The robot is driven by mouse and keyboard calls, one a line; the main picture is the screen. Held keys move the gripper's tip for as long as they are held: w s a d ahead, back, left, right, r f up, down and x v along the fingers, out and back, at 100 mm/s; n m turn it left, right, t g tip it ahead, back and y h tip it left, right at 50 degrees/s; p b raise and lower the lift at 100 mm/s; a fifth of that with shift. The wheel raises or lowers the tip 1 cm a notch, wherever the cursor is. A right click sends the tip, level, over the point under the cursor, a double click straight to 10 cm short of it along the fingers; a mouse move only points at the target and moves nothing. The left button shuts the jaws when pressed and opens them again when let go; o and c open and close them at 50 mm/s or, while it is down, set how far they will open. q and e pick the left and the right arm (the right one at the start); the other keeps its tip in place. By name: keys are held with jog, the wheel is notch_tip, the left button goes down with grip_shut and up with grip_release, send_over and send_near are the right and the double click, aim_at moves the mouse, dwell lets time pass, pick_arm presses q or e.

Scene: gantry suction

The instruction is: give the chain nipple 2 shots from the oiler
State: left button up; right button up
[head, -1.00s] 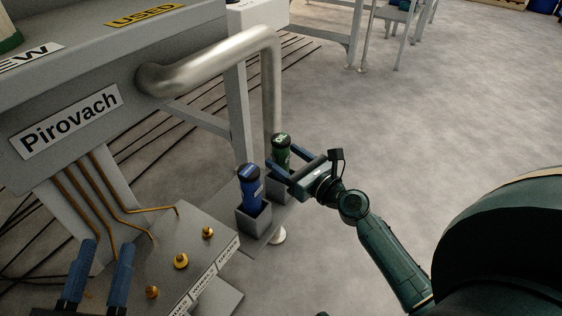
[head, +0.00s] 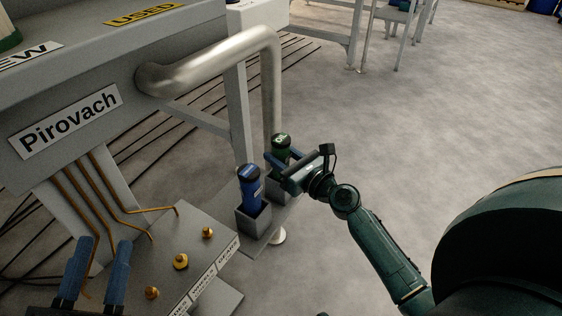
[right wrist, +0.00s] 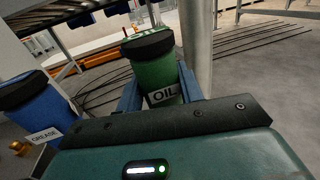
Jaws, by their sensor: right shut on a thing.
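The green oiler (head: 281,144), with a black cap, stands upright in the rear grey holder (head: 279,188). It also shows in the right wrist view (right wrist: 155,73) with an OIL label. My right gripper (head: 282,162) is shut on it, one blue finger on each side. Brass nipples stand on the grey plate: one at the back (head: 207,232), one in the middle (head: 180,261), one in front (head: 152,292). The label strip (head: 203,282) reads GEAR at its back end; the chain label cannot be made out. My left gripper (head: 97,262) is open and empty left of the nipples.
A blue grease container (head: 249,186) stands in the front holder (head: 254,222), close beside the oiler. A thick metal pipe (head: 272,90) comes down just behind the oiler. Copper lines (head: 105,190) run along the plate's left side. Open floor lies to the right.

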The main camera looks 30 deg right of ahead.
jog(key=shift+c, duration=1.2)
